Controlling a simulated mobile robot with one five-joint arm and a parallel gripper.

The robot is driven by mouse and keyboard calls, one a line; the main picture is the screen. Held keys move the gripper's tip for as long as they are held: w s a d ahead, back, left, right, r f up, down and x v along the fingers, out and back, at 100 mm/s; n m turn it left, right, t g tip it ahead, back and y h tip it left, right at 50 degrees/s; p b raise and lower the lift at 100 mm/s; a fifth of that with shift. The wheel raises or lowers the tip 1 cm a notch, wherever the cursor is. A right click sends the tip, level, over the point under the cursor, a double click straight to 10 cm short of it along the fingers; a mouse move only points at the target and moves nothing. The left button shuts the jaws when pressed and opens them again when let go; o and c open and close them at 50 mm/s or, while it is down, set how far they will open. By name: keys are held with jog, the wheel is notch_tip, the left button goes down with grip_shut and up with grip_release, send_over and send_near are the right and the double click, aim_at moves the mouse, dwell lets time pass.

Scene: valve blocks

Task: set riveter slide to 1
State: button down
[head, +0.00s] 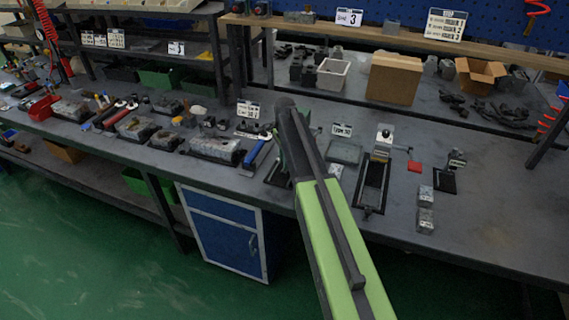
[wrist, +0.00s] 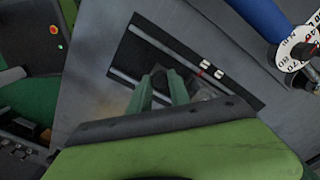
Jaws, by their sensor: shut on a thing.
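The riveter slide (wrist: 150,50) shows in the wrist view as a dark plate with light rails, lying on the grey bench. Two small white marks and a red line sit on its right part; their figures are too small to read. My gripper (wrist: 163,86) reaches down over the slide, its two green fingers shut on a small dark part between them. The fingers hide most of that part. A grey block (wrist: 205,90) shows partly behind the right finger. In the head view my arm covers the gripper tip and much of the slide (head: 276,175).
A blue handle (wrist: 258,18) and a white numbered dial (wrist: 296,48) stand close to the right of the slide. Another railed fixture (head: 371,185) and small grey blocks (head: 425,208) lie to the right in the head view. The bench's front right is clear.

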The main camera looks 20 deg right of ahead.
jog(key=c, duration=1.2)
grip_release()
notch_tip(320, 180, up, 17)
jog(key=p, duration=1.7)
jog(key=shift+r, duration=0.2)
